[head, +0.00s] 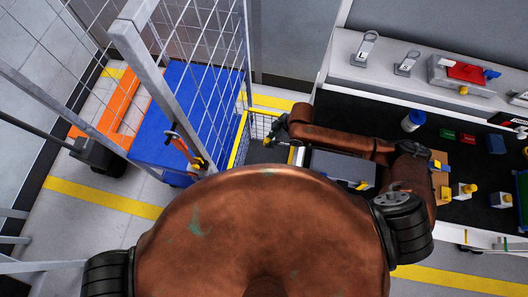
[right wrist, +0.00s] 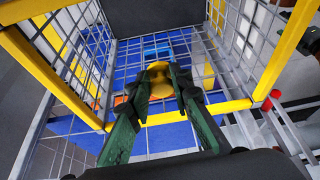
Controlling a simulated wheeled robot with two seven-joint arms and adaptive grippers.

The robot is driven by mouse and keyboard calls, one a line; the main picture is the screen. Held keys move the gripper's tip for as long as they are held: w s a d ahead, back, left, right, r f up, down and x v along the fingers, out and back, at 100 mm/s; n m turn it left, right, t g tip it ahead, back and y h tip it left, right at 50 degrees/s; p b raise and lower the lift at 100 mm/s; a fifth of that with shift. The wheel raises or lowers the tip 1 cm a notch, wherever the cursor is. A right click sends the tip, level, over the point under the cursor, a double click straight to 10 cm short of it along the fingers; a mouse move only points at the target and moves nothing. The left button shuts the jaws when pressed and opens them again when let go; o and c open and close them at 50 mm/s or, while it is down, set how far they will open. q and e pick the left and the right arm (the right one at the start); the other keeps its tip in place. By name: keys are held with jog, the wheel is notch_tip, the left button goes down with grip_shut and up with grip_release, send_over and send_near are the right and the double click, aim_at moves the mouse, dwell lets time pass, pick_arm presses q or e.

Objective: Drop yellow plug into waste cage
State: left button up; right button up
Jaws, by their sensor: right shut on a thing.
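The yellow plug (right wrist: 158,68) shows between the fingertips of my right gripper (right wrist: 162,92) in the right wrist view. The green fingers are shut on it, and they hide part of it. The waste cage (right wrist: 238,107) has a yellow frame and grey wire mesh walls. The plug and fingers appear inside the outline of its frame, with mesh around them; the height above its floor is hard to judge. In the head view the waste cage (head: 238,143) stands left of the bench, with my right gripper (head: 279,133) small and dark at its right side. My left gripper is not in view.
A blue box (head: 180,105) stands behind a tall wire fence (head: 150,65) left of the cage. The black-topped bench (head: 455,135) on the right carries small coloured parts and a white-and-blue container (head: 413,121). Yellow floor stripes (head: 100,198) run across the floor.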

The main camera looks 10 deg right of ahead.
jog(key=o, duration=0.8)
jog(key=shift+r, duration=0.1)
jog(key=v, duration=1.2)
